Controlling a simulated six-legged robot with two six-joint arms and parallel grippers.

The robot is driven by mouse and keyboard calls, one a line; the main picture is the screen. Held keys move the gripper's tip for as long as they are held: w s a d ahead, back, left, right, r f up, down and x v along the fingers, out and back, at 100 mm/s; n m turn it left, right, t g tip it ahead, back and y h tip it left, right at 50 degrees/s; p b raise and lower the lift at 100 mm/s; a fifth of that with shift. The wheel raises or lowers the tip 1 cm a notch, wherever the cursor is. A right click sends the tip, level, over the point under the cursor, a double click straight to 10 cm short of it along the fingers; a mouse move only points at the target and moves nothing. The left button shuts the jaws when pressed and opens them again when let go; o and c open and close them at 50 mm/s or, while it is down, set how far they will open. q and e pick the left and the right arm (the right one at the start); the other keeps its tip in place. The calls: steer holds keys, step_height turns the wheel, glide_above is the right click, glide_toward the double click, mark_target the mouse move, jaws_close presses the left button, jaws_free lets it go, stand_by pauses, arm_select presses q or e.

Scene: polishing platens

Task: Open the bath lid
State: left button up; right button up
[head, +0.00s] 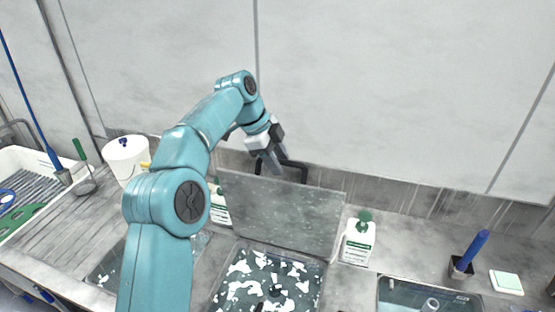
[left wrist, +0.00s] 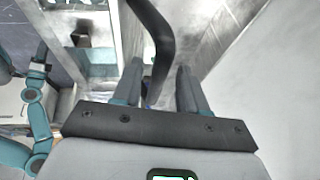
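The bath lid (head: 280,212) is a grey panel standing up steeply along the back edge of the bath (head: 265,284). The bath is open in front of it, with white patches on dark liquid. A black handle (head: 297,170) shows at the lid's top edge, and a black curved bar, likely this handle, also shows in the left wrist view (left wrist: 162,45). My left gripper (head: 272,163) is at the handle. In the left wrist view its two fingers (left wrist: 160,88) are apart, with the bar between them and gaps visible beside it. My right gripper is not in view.
A white bottle with a green cap (head: 357,242) stands right of the lid; another bottle (head: 218,207) is partly hidden behind my arm. A second basin (head: 430,297), a blue-handled brush (head: 468,255) and a pale block (head: 506,282) are at right. A white bucket (head: 126,158) stands at left.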

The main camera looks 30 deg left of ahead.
arm_select(q)
steer(key=shift+s+r, duration=0.15)
steer(key=shift+r, duration=0.2)
steer(key=shift+s+a+r, duration=0.1)
steer(key=shift+a+r, duration=0.05)
steer(key=shift+r, duration=0.2)
steer(key=shift+a+r, duration=0.65)
steer(key=shift+r, duration=0.35)
steer(key=s+a+b, duration=0.1)
steer(key=s+a, duration=0.7)
steer(key=a, duration=0.1)
steer(key=shift+s+a+r+b, duration=0.2)
steer(key=shift+r+b, duration=0.2)
steer(key=shift+r, duration=0.05)
steer(key=shift+d, duration=0.1)
